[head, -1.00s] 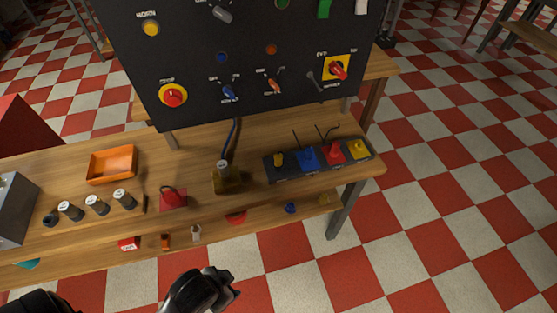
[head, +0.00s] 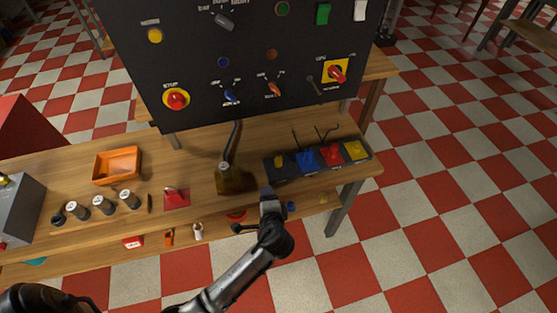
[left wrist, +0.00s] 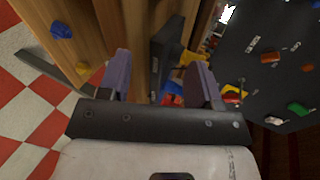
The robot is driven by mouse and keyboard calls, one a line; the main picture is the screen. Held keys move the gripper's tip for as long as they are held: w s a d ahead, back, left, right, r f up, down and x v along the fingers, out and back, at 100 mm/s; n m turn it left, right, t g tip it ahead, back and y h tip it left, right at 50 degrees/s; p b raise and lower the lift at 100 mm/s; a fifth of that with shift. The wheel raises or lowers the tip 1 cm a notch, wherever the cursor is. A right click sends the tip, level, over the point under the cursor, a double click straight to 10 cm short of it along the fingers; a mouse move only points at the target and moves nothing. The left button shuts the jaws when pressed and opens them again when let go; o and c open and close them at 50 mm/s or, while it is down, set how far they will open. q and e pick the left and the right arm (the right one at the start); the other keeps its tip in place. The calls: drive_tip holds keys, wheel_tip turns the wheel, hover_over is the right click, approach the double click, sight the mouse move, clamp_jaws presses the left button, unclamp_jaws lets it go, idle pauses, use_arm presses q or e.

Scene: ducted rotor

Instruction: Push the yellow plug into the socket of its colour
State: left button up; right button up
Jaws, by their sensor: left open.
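A small yellow plug (head: 279,161) stands at the left end of a dark strip (head: 284,176) on the bench. To its right on the strip are a blue piece (head: 306,158), a red piece (head: 331,154) and a yellow block (head: 356,150) at the far end. I cannot tell for sure that this block is the yellow socket. My left gripper (head: 267,192) is open near the bench's front edge, just in front of the strip's left end. In the left wrist view, its fingers (left wrist: 162,80) are apart, with coloured pieces beyond them. My right gripper is not in view.
A black control panel (head: 195,62) with switches and a red stop button stands behind the bench. A brownish container (head: 232,182) stands left of the strip. An orange tray (head: 117,166) and several grey cylinders are further left. A lower shelf (head: 110,255) holds small parts.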

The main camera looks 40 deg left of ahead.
use_arm(q)
drive_tip(key=m+t+y, duration=0.1)
drive_tip(key=m, duration=0.3)
drive_tip(key=m+t+b, duration=0.1)
drive_tip(key=m+t, duration=0.4)
drive_tip(key=m, duration=1)
approach(278, 156)
drive_tip(key=x, duration=0.4)
drive_tip(key=f+x, duration=0.1)
drive_tip(key=x, duration=0.1)
drive_tip(key=shift+s+a, duration=0.1)
drive_tip(key=shift+a, duration=0.05)
drive_tip(key=b+x, duration=0.1)
drive_tip(key=x, duration=0.3)
drive_tip(key=shift+w, duration=0.3)
drive_tip(key=shift+w+a, duration=0.2)
drive_tip(key=shift+w, duration=0.1)
drive_tip(key=c, duration=1)
